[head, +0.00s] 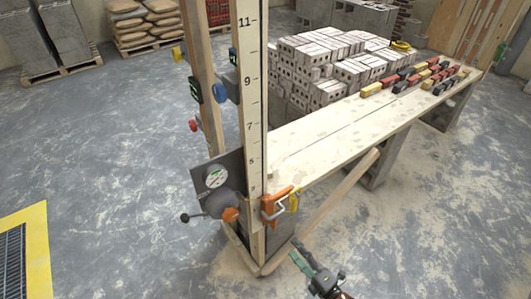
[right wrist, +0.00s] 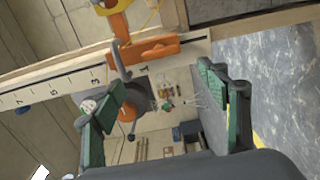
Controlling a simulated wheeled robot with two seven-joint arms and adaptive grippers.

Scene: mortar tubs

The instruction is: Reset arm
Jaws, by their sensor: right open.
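My right gripper (head: 298,251) is at the bottom middle of the head view, over the floor just in front of the wooden post's foot. Its green-padded fingers are spread wide and empty. In the right wrist view the two fingers of the gripper (right wrist: 160,84) stand apart at left and right, with nothing held between them. An orange clamp (head: 276,205) sits on the post above the gripper, apart from it. An orange clamp also shows in the right wrist view (right wrist: 152,48), beyond the fingers. My left gripper is in neither view.
A numbered wooden post (head: 253,110) stands upright, with a dial box (head: 216,176) and crank beside it. A plank bench (head: 340,127) runs to the back right, bearing coloured blocks (head: 415,76). Grey blocks (head: 325,65) are stacked behind. Floor is open at left and right.

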